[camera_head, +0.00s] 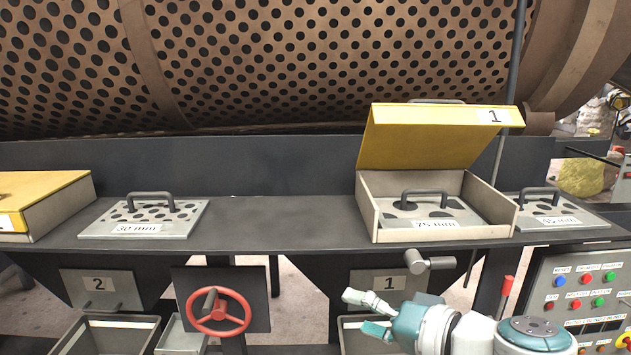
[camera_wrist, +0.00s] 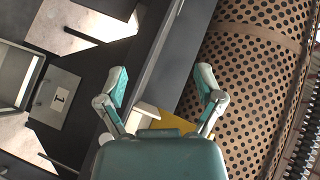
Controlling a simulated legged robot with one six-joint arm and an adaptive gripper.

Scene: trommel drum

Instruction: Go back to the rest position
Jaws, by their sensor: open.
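My gripper (camera_head: 372,313) is in front of the dark shelf, at the lower right of the head view, pointing left. In the wrist view my gripper (camera_wrist: 162,82) has its two teal-padded fingers spread wide with nothing between them. Box 1 (camera_head: 366,205) stands on the shelf with its yellow lid (camera_head: 430,138) raised. A 75 mm screen plate (camera_head: 433,216) with a handle lies inside it. In the wrist view a yellow part (camera_wrist: 172,118) shows partly behind the gripper's body.
The perforated drum (camera_head: 330,60) spans the back. The shelf (camera_head: 285,225) also bears a 30 mm plate (camera_head: 100,228), a 45 mm plate (camera_head: 562,222) and a closed yellow box (camera_head: 45,200). A red handwheel (camera_head: 219,333) and a button panel (camera_head: 585,290) stand below.

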